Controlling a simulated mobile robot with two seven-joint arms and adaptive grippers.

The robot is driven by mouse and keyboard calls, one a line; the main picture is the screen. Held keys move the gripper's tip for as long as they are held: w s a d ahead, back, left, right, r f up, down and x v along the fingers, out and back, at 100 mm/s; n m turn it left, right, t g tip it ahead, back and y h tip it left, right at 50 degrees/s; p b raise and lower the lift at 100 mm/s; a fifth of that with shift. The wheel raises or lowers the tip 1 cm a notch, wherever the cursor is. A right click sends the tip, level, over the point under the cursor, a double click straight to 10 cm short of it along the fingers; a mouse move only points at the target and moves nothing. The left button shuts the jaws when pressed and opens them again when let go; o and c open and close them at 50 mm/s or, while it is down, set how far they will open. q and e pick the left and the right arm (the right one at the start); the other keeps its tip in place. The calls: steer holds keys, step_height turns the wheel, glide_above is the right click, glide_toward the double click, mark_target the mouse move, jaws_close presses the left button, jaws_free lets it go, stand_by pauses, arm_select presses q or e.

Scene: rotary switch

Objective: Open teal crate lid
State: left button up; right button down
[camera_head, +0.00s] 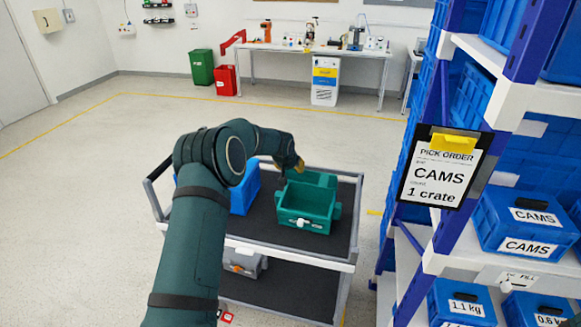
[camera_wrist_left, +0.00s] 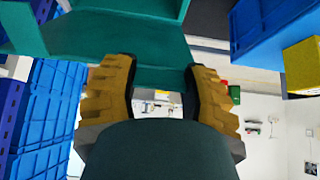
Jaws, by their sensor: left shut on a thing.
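The teal crate (camera_head: 305,211) stands on the top deck of a cart, its inside showing from above. A teal panel, apparently its lid (camera_head: 322,179), stands up at the crate's back edge. My left gripper (camera_head: 298,165) is at the back left of the crate, by the top of this lid. In the left wrist view, the yellow fingers of the left gripper (camera_wrist_left: 160,80) are shut on the teal lid (camera_wrist_left: 115,38), which runs between the fingertips. The exact contact is partly hidden. My right gripper is in neither view.
A blue crate (camera_head: 243,194) stands left of the teal crate on the cart (camera_head: 262,232), partly behind my arm. A blue shelf rack with labelled crates (camera_head: 522,222) and a pick-order sign (camera_head: 443,172) stands at the right. Open floor lies behind the cart.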

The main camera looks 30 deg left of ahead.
arm_select(q)
steer(key=o, duration=1.4)
steer(key=v, duration=1.2)
